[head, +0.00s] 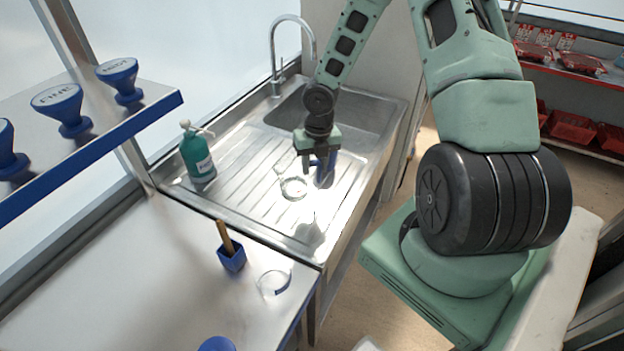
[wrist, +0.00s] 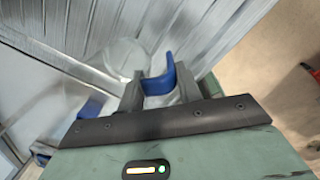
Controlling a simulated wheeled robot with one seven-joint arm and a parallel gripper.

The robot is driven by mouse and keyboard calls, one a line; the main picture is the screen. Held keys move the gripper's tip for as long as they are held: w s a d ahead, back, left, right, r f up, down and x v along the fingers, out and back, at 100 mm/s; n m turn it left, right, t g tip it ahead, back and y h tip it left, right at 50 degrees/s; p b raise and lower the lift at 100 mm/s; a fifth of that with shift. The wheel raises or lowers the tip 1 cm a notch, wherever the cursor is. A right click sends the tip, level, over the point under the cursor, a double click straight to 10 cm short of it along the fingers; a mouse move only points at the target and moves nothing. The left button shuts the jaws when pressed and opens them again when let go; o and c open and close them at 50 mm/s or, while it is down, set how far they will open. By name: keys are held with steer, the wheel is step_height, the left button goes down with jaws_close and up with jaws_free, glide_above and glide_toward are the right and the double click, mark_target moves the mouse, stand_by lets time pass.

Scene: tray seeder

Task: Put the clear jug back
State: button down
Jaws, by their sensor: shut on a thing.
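The clear jug (head: 293,187) shows as a faint see-through round shape over the ribbed drainboard of the sink in the head view. It also shows as a pale round outline in the wrist view (wrist: 124,56). Its blue handle (wrist: 158,80) sits between my fingers. My gripper (head: 318,170) is shut on this handle, above the drainboard, with the jug to its left. The fingers also show in the wrist view (wrist: 160,92). I cannot tell whether the jug's base touches the drainboard.
A green pump bottle (head: 198,155) stands at the drainboard's left edge. The sink basin (head: 362,125) and tap (head: 274,60) are behind. On the bench are a blue pot (head: 231,260) with a wooden handle and another clear round item (head: 273,285). A blue-edged shelf (head: 100,145) overhangs the left.

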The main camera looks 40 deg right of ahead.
steer(key=shift+f, duration=2.15)
steer(key=shift+f+b, duration=0.2)
steer(key=shift+b, duration=0.1)
steer(key=c, duration=1)
jaws_free()
steer(key=shift+o, duration=0.2)
steer(key=shift+r, duration=0.1)
